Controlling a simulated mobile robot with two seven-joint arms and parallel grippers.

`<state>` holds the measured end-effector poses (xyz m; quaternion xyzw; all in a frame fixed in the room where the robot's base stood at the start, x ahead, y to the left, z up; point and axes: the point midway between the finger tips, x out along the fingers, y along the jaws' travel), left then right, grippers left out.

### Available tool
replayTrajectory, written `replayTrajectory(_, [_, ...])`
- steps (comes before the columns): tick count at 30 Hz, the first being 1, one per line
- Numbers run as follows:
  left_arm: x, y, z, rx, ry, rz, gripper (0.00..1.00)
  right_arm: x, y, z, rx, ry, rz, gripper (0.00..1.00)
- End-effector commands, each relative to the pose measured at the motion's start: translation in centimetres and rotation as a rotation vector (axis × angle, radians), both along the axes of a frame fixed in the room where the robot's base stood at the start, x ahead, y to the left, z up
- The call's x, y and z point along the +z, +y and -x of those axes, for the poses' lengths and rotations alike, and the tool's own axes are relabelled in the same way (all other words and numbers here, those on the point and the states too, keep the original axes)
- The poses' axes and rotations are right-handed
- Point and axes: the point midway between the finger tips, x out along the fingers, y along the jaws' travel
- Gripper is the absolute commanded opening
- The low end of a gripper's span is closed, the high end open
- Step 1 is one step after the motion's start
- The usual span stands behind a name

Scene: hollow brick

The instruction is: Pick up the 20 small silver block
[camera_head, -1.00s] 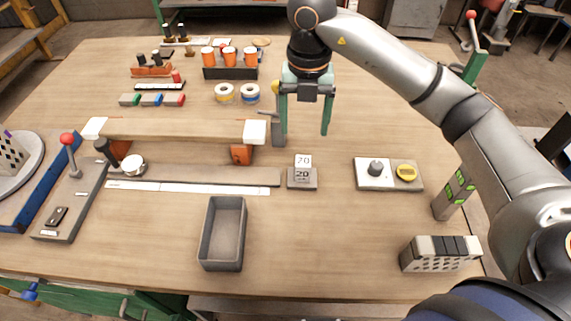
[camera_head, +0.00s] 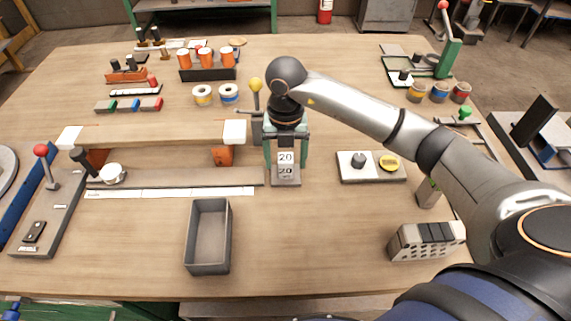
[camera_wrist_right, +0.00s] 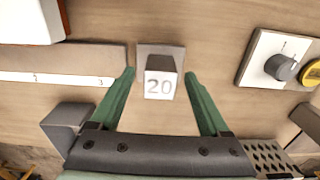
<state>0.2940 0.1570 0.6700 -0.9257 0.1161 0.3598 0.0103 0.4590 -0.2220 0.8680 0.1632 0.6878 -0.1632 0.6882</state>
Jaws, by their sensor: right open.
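The small silver block (camera_head: 286,164), marked 20, stands on a grey base plate (camera_head: 286,182) near the middle of the table. In the right wrist view the block (camera_wrist_right: 160,84) shows its white face with the number 20. My right gripper (camera_head: 286,160) is open, with its green fingers either side of the block. In the right wrist view the gripper (camera_wrist_right: 160,78) has one fingertip left and one right of the block, with gaps on both sides. My left gripper is not in view.
A grey open tray (camera_head: 209,236) stands front left of the block. A panel with a dial and yellow button (camera_head: 371,166) lies to the right. A long ruler strip (camera_head: 170,192) and a raised beam (camera_head: 150,132) lie left. The front middle table is clear.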

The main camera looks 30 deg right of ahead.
Motion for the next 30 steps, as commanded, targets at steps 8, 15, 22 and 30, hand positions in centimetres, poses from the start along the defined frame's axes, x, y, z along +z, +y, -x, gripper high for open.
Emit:
replayTrajectory(8, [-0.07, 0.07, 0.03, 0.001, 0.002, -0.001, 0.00, 0.03, 0.01, 0.00, 0.000, 0.000, 0.000, 0.67])
replayTrajectory(15, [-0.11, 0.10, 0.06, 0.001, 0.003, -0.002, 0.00, 0.05, 0.01, 0.00, 0.000, 0.000, 0.000, 0.40])
replayTrajectory(22, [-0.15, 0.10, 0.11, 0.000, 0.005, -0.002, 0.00, 0.07, 0.01, 0.00, 0.000, 0.000, 0.000, 0.14])
replayTrajectory(30, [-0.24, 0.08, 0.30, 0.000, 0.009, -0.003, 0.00, 0.07, 0.00, 0.00, 0.000, 0.000, 0.000, 0.00])
